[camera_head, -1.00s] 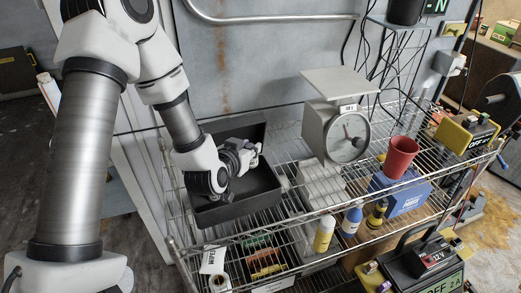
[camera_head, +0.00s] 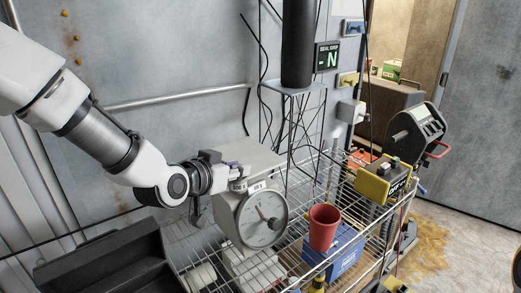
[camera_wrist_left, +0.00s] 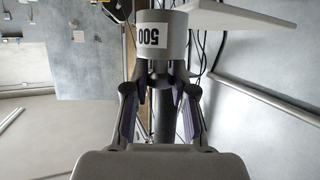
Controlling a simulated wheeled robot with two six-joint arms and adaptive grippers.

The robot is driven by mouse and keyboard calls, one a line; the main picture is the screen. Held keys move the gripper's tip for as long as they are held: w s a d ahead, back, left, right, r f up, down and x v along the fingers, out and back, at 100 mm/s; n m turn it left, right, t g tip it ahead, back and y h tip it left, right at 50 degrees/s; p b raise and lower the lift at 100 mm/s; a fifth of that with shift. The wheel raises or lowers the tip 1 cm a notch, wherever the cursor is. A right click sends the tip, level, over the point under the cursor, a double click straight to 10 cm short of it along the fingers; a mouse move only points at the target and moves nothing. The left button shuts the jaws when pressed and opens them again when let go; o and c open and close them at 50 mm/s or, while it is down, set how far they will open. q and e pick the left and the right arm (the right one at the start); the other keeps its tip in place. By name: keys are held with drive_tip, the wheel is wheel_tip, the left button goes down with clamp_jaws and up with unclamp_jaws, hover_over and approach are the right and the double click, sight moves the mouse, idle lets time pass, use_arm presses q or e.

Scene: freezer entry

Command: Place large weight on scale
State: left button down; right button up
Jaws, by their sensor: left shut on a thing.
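The weight is a grey cylinder (camera_wrist_left: 174,36) with a white label reading 500, held at the fingertips in the left wrist view. In the head view it is small and partly hidden by my left gripper (camera_head: 226,171), which is shut on it at the scale's left front. The scale (camera_head: 253,217) has a round dial and a flat, pale square platform (camera_head: 252,154). The platform also shows in the left wrist view (camera_wrist_left: 243,17), to the right of the weight. I cannot tell whether the weight touches the platform. My right gripper is not in view.
The dark bin (camera_head: 110,262) is at the lower left of the wire shelf. A red cup (camera_head: 323,226) stands on a blue box (camera_head: 338,250) right of the scale. The visible platform top looks clear.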

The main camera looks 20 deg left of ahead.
use_arm(q)
wheel_tip(320, 180, up, 4)
drive_tip(key=shift+r+b, duration=0.15)
drive_tip(key=shift+b, duration=0.45)
drive_tip(key=w+b, duration=0.1)
drive_tip(key=w+a+b, duration=0.1)
drive_tip(key=b, duration=0.1)
drive_tip(key=w+a+f+b, duration=0.1)
drive_tip(key=w+b, duration=0.1)
drive_tip(key=shift+f, duration=0.1)
drive_tip(key=p, duration=0.6)
hover_over(239, 157)
drive_tip(key=shift+s+d, duration=0.1)
drive_tip(key=shift+s, duration=0.1)
wheel_tip(239, 157, down, 3)
drive_tip(key=shift+w+f+p, duration=0.15)
drive_tip(key=shift+f+p, duration=0.05)
drive_tip(key=shift+p, duration=0.35)
drive_tip(key=shift+f, duration=0.1)
